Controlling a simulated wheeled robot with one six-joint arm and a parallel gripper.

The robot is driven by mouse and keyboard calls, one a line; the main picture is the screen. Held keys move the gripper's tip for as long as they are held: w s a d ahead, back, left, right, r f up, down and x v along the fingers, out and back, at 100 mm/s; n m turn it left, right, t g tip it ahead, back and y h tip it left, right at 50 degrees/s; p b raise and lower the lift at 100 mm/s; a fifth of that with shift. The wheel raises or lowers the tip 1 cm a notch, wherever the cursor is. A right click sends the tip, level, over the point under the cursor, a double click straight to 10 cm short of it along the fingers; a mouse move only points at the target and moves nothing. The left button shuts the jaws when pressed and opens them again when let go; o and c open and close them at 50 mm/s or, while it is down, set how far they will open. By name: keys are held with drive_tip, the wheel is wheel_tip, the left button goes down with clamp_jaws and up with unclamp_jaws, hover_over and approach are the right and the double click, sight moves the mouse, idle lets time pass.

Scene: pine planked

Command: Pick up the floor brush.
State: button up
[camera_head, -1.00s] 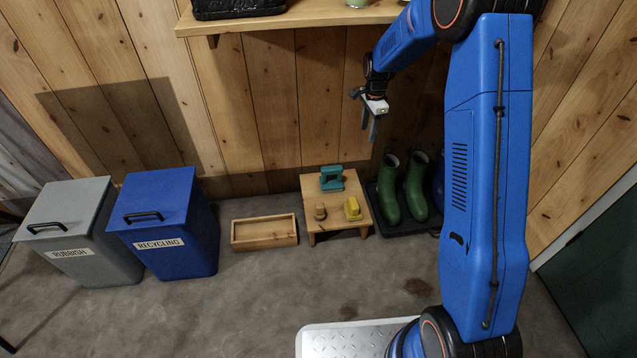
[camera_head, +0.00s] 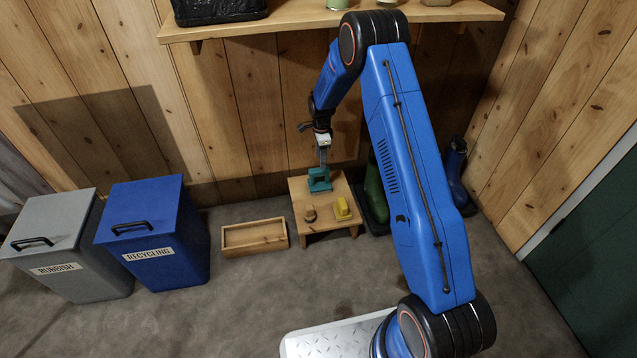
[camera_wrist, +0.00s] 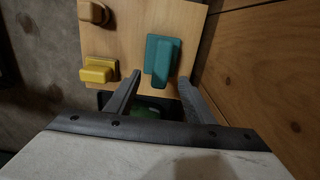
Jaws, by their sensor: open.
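Three small handled things stand on a low wooden stool (camera_head: 323,217): a teal one (camera_head: 319,183) at the back, a yellow one (camera_head: 342,209) at the front right and a brown one (camera_head: 310,213) at the front left. I cannot tell for certain which is the floor brush. My gripper (camera_head: 323,160) points down just above the teal one. In the wrist view, my gripper (camera_wrist: 160,77) is open, its two fingers spread either side of the teal thing (camera_wrist: 162,60). It looks empty; whether it touches is unclear. The yellow (camera_wrist: 98,70) and brown (camera_wrist: 92,12) things lie left of the fingers.
An open wooden box (camera_head: 254,236) lies on the floor left of the stool. Blue recycling (camera_head: 155,245) and grey rubbish (camera_head: 65,260) bins stand farther left. Green boots (camera_head: 375,197) and blue boots (camera_head: 454,172) stand right of the stool. A wall shelf (camera_head: 290,20) overhangs behind.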

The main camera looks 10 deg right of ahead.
approach(320, 183)
drive_tip(key=shift+d+f, duration=0.25)
drive_tip(key=shift+w+a+f, duration=0.1)
drive_tip(key=shift+a+f, duration=0.1)
drive_tip(key=shift+f, duration=1.15)
drive_tip(key=shift+a+f, duration=0.15)
drive_tip(key=shift+f, duration=1.15)
clamp_jaws()
